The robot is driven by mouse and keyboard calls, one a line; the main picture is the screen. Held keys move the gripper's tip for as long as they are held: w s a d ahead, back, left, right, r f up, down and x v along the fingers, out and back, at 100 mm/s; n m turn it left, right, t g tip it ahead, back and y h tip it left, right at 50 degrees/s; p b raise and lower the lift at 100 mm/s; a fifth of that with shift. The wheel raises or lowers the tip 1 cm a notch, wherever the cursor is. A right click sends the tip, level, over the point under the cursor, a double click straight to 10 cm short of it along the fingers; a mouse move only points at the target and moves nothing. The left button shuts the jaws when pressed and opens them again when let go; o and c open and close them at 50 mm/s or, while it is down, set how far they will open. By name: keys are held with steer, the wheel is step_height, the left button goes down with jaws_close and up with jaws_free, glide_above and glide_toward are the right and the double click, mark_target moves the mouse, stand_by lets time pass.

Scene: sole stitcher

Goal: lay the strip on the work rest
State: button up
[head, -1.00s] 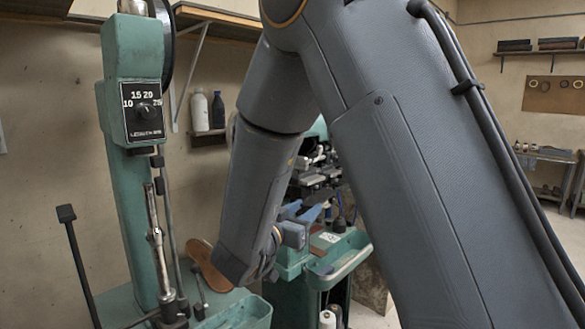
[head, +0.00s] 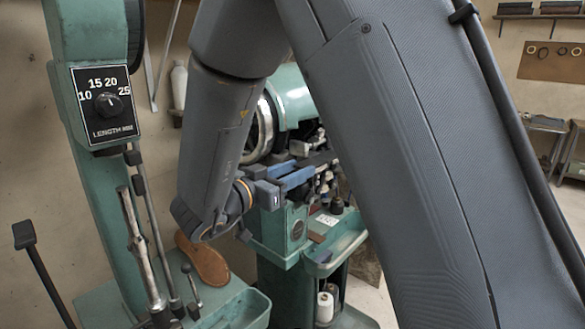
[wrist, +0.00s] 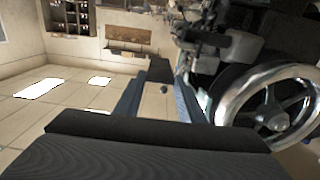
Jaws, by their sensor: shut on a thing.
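My gripper (head: 304,173) has blue fingers and is raised in front of the green stitching machine (head: 300,100) in the head view. In the wrist view my gripper (wrist: 158,88) points ahead, its fingers shut on a dark piece at their tips. This dark piece, seemingly the strip (wrist: 158,70), shows only in part; its full length and lower side are hidden. I cannot clearly pick out the work rest among the machine's dark and metal parts beyond the fingers. I cannot tell whether the strip touches anything.
A shiny handwheel (wrist: 268,112) is close on the right in the wrist view. A green column with a length dial (head: 104,104) stands at the left in the head view. Open floor (wrist: 65,98) shows at the wrist view's left.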

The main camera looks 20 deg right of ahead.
steer(key=w+d+f+b, duration=0.2)
steer(key=w+f+b, duration=0.1)
steer(key=w, duration=0.3)
steer(key=shift+f, duration=0.25)
stand_by(0.6)
stand_by(0.4)
steer(key=o, duration=0.9)
steer(key=shift+s+a, duration=0.1)
steer(key=shift+p+v, duration=0.65)
steer(key=shift+v, duration=1.2)
